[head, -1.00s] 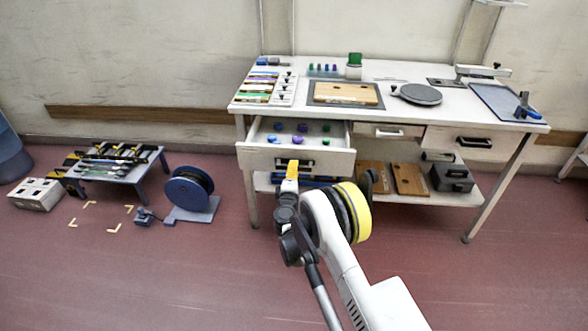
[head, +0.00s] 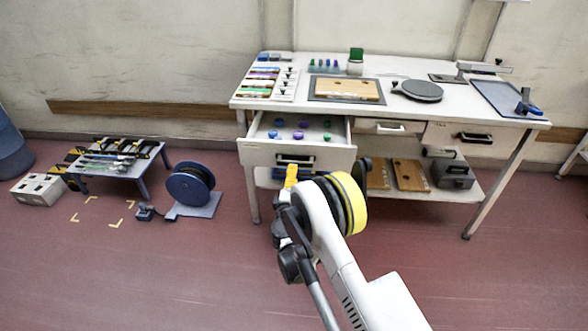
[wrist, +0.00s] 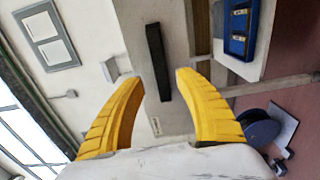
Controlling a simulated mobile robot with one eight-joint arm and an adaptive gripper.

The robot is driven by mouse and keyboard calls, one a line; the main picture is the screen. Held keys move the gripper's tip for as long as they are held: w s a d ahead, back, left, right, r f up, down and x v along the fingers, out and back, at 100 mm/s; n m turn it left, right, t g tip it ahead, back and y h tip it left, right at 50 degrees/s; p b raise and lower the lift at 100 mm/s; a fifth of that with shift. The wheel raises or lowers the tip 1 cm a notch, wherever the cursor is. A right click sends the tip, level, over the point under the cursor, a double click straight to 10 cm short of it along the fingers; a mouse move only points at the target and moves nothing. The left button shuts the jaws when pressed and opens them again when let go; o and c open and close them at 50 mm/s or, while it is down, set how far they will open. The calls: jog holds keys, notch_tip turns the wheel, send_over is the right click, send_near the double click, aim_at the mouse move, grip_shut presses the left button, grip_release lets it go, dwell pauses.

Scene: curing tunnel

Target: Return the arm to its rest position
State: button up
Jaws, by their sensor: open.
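My gripper (head: 291,174) is in front of the open left drawer (head: 297,155) of the white workbench in the head view. In the wrist view its two yellow fingers (wrist: 160,82) are spread apart with nothing between them. A dark bar-shaped handle (wrist: 158,62) on a pale surface shows beyond the gap. In the head view my arm reaches up from the bottom right and hides part of the bench's lower shelf.
The workbench (head: 450,108) carries a wooden board (head: 347,88), a grey round plate (head: 422,90) and a blue tray. The open drawer holds several small coloured pieces. A low blue table (head: 117,167) and a cable reel (head: 190,186) stand left.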

jog(key=shift+s, duration=0.6)
